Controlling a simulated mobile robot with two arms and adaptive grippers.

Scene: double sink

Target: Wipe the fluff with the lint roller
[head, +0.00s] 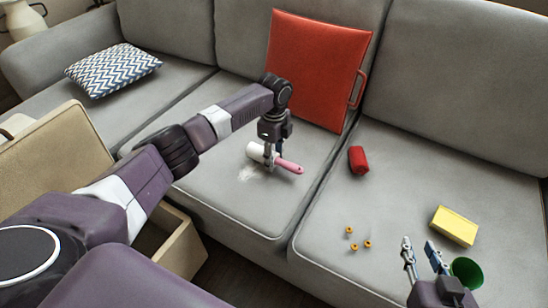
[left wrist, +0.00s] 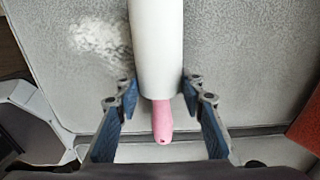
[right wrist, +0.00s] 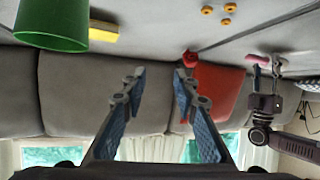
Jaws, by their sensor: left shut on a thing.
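The lint roller (head: 289,166) has a white cylinder and a pink handle. It lies low over the middle sofa cushion, and I cannot tell whether it touches the fabric. My left gripper (head: 271,154) is shut on it; in the left wrist view the fingers (left wrist: 158,84) sit on both sides of the white cylinder (left wrist: 155,40), near the pink handle (left wrist: 162,120). The fluff (head: 248,174) is a pale patch on the cushion, just left of and nearer than the roller. It also shows in the left wrist view (left wrist: 100,40). My right gripper (head: 418,245) is open and empty.
The right cushion holds a red roll-like object (head: 358,160), a yellow block (head: 454,226), a green cup (head: 467,271) and several small orange pieces (head: 350,244). A red folder (head: 315,65) leans on the backrest. A beige open box (head: 175,240) stands before the sofa; a patterned pillow (head: 112,70) lies left.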

